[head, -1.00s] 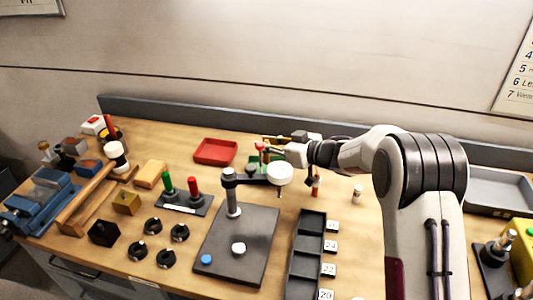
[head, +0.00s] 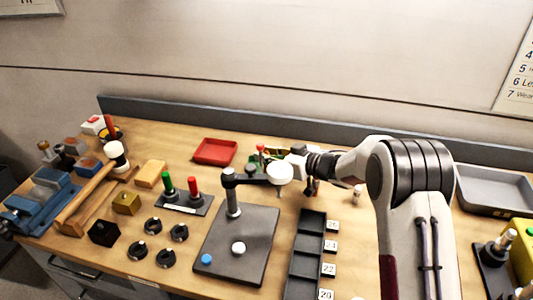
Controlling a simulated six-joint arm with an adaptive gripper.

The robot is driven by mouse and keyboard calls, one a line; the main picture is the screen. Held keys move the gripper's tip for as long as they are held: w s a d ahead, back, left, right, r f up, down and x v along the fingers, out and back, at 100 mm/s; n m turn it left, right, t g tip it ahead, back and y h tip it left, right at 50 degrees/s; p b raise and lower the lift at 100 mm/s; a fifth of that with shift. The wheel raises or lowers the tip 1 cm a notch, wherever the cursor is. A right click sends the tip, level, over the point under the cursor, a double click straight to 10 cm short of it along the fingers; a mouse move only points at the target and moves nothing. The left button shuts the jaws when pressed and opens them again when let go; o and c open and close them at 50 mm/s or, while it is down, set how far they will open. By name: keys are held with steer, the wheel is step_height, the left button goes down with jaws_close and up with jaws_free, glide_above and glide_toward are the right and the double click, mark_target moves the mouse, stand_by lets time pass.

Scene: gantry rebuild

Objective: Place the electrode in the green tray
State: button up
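The green tray (head: 252,164) lies at the back middle of the bench, just right of the red tray. It is partly covered by the stand's arm and white round head. My gripper (head: 286,152) is at the tray's back right, low over the bench. The white head hides part of it, so I cannot tell whether its fingers are open or shut. A small red-topped piece (head: 260,148) shows upright by the green tray. I cannot tell whether it is the electrode, or whether my gripper holds anything.
The stand (head: 232,200) on a dark plate reaches across in front of the green tray. The red tray (head: 215,152) lies to the left. A dark compartment rack (head: 304,260) with number cards lies in front. A grey tray (head: 495,188) is at the right.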

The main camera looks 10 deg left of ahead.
steer(key=shift+o, duration=0.6)
steer(key=shift+r, duration=0.2)
steer(key=shift+d, duration=0.15)
steer(key=v, duration=1.1)
steer(key=shift+s+d, duration=0.2)
steer(key=shift+d, duration=0.1)
steer(key=shift+r, duration=0.1)
